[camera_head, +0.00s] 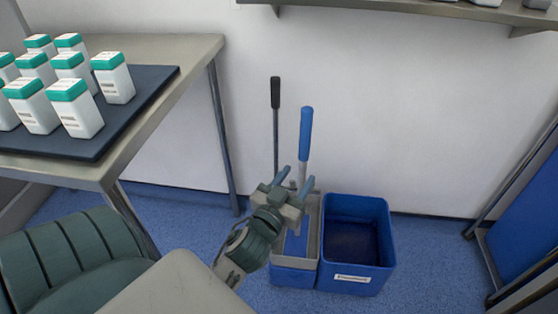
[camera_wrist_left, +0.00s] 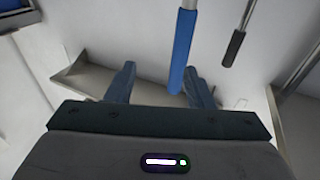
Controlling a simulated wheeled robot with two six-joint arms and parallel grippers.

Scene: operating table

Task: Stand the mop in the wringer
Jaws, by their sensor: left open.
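The mop's blue handle (camera_head: 305,133) stands nearly upright above the left blue bucket, on a pale pole. My left gripper hides the pole's lower part, and I cannot make out the mop head. The grey wringer (camera_head: 314,230) sits on that bucket; a black-gripped rod (camera_head: 275,93) rises behind it. My left gripper (camera_head: 295,178) is open, in front of the pole and below the blue grip. In the left wrist view the blue handle (camera_wrist_left: 183,48) shows between the spread fingers (camera_wrist_left: 160,85), nearer the right one; I cannot tell its depth. My right gripper is out of view.
A second blue bucket (camera_head: 358,211) with a white label adjoins on the right. A table (camera_head: 168,45) at left bears a dark tray (camera_head: 165,75) of white bottles with green caps. A wall shelf (camera_head: 400,8) is above. The blue floor (camera_head: 430,260) is clear at right.

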